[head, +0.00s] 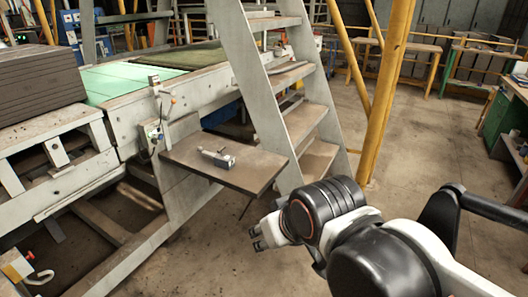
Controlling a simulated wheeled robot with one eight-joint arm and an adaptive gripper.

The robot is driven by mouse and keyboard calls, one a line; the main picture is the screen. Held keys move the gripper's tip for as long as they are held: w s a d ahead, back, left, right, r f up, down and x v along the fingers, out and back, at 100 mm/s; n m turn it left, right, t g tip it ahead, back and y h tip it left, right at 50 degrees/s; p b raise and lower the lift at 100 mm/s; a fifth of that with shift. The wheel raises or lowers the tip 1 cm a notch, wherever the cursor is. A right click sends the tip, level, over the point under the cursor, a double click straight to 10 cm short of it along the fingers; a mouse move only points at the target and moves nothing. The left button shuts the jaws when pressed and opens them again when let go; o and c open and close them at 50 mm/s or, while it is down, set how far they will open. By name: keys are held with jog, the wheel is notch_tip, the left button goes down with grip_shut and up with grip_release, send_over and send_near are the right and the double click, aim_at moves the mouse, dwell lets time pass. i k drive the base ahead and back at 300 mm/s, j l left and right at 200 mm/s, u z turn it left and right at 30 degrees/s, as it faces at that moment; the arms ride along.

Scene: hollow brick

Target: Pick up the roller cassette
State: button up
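A small grey metal object, apparently the roller cassette (217,158), lies on a brown board (262,172) that sticks out from the machine's side. Nothing touches it except the board. My gripper (256,238) is in front of the board, below and to the right of the cassette in the picture, and apart from both. Its fingers point left. They are small and dark here, so I cannot tell whether they are open or shut. I see nothing held between them.
A pale metal stair (262,90) rises just behind the board's right end. A yellow post (387,90) stands right of it. The machine frame (130,115) with a green bed fills the left. Bare concrete floor (420,150) is open at the right.

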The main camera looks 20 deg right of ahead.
aim_at(223, 161)
jog(key=z, duration=0.15)
jog(key=u, duration=2.45)
jog(key=z, duration=2.45)
jog(key=i+l+u, duration=0.15)
jog(key=i+u, duration=0.15)
jog(key=i, duration=0.15)
jog(key=i+l+u, duration=0.6)
jog(key=i, duration=0.2)
